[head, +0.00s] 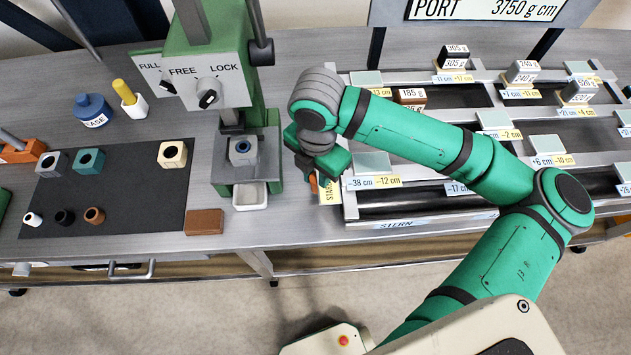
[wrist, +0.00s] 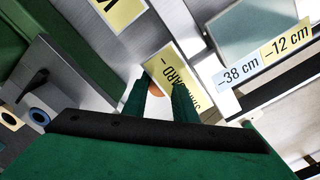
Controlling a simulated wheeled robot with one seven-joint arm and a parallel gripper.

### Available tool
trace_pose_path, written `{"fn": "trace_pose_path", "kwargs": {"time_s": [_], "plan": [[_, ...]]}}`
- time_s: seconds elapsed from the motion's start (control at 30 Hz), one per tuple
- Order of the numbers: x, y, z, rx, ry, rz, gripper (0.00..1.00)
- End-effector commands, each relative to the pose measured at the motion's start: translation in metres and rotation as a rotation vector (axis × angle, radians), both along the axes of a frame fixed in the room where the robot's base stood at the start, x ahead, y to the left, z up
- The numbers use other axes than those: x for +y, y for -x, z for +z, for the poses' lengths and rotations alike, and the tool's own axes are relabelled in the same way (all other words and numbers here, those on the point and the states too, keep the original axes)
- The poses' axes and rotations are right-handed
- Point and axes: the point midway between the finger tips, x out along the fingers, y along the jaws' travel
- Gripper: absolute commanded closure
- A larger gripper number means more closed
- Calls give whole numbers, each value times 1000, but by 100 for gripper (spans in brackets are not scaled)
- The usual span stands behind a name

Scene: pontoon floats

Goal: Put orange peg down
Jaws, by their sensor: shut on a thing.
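My gripper (head: 315,174) is at the left end of the pontoon frame, just above the table beside the yellow STARBOARD label (head: 329,191). It is shut on the orange peg (head: 313,184), of which only a small part shows below the fingers. In the wrist view, a bit of the orange peg (wrist: 155,90) shows between the two green fingertips (wrist: 158,94), next to the label (wrist: 178,78). Most of the peg is hidden, and I cannot tell whether its lower end touches anything.
The green press (head: 215,75) with a FREE/LOCK knob stands left of my gripper, with a white tray (head: 249,195) at its foot. A brown block (head: 204,222) and a dark mat (head: 120,195) with blocks and rings lie further left. The pontoon frame (head: 420,215) fills the right.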

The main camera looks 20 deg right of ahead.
Motion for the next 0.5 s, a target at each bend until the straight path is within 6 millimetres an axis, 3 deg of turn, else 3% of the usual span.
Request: {"fn": "trace_pose_path", "kwargs": {"time_s": [0.2, 0.5], "plan": [[1, 0, -27, 1, 0, 1, 100], [3, 0, -29, 1, 0, 3, 100]]}}
